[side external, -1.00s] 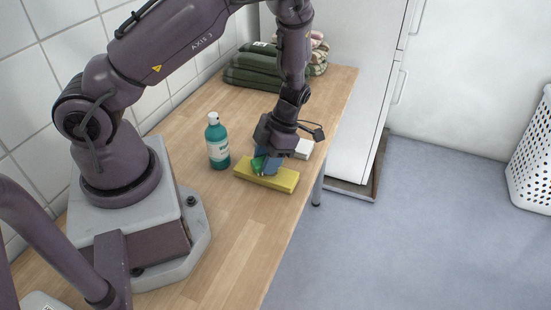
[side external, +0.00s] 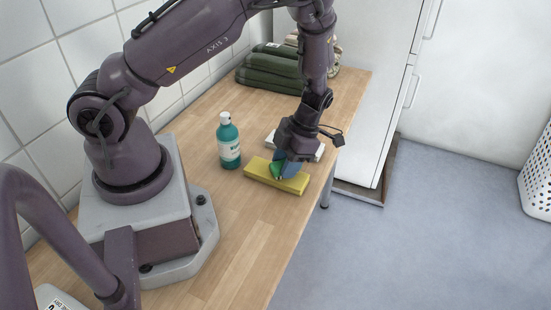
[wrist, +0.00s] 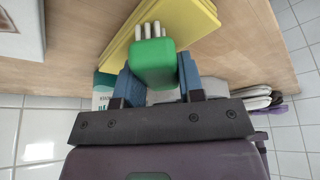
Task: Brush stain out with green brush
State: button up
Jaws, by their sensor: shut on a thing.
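My gripper (side external: 285,170) has its blue fingers shut on the green brush (side external: 274,171). In the wrist view, the brush (wrist: 153,63) sits between the fingers, with its white bristles toward a flat yellow folded cloth (wrist: 185,25). The yellow cloth (side external: 257,172) lies on the wooden table, and the brush is at its far side, near the middle. I cannot tell whether the bristles touch the cloth. No stain can be made out; the brush and gripper cover part of the cloth.
A teal bottle with a white label (side external: 228,145) stands left of the cloth. A white flat object (side external: 271,138) lies behind my gripper. Dark green folded textiles (side external: 270,75) are stacked at the back. The table's right edge is close to the cloth; the front table area is clear.

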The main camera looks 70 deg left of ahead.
jog(key=shift+w+d, duration=0.35)
jog(key=shift+r, duration=4.05)
